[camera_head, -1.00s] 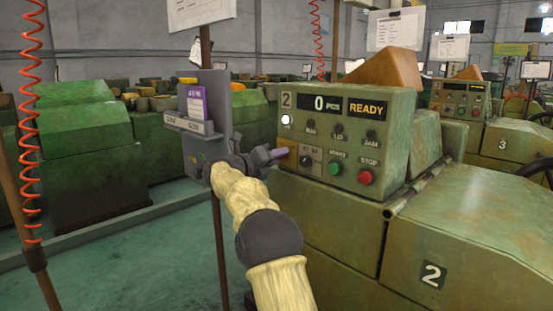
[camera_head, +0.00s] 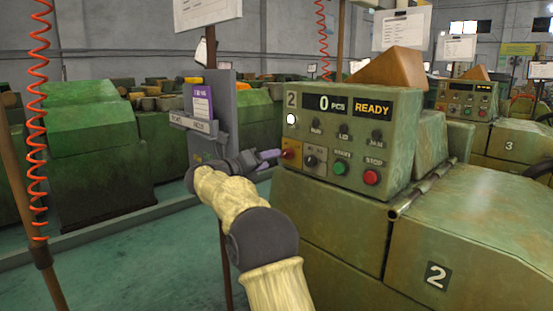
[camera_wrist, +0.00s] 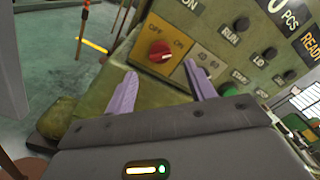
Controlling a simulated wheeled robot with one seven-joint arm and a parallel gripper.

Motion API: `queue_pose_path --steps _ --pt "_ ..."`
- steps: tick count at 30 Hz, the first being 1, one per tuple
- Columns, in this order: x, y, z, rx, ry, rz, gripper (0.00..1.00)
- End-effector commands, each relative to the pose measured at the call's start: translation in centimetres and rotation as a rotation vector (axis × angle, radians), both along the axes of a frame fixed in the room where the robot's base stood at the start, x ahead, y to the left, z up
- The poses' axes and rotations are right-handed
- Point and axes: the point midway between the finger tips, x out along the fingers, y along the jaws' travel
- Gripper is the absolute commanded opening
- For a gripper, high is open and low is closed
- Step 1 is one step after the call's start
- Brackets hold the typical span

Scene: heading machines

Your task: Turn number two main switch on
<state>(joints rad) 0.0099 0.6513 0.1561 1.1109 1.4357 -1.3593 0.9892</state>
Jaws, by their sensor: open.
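The number two machine's control panel (camera_head: 345,135) shows "0 PCS" and "READY" on its display. Its main switch is a red rotary knob on a yellow plate (camera_head: 290,153) at the panel's lower left. In the wrist view the red knob (camera_wrist: 160,51) lies between the OFF and ON marks, just beyond the fingertips. My gripper (camera_head: 268,159) is open, with two purple fingers, just left of the panel. In the wrist view my gripper (camera_wrist: 160,85) has one finger on each side below the knob, apart from it and holding nothing.
A black selector (camera_head: 311,160), a green START button (camera_head: 339,168) and a red STOP button (camera_head: 371,177) are right of the switch. A grey stand with a purple card (camera_head: 201,105) is behind my arm. Machine number three (camera_head: 510,145) stands farther right.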

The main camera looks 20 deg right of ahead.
Motion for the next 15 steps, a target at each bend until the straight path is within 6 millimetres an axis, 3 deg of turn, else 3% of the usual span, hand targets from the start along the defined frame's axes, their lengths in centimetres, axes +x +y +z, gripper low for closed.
queue_pose_path --steps 15 --pt "-3.4 9.6 0.0 0.001 0.000 0.003 0.55"
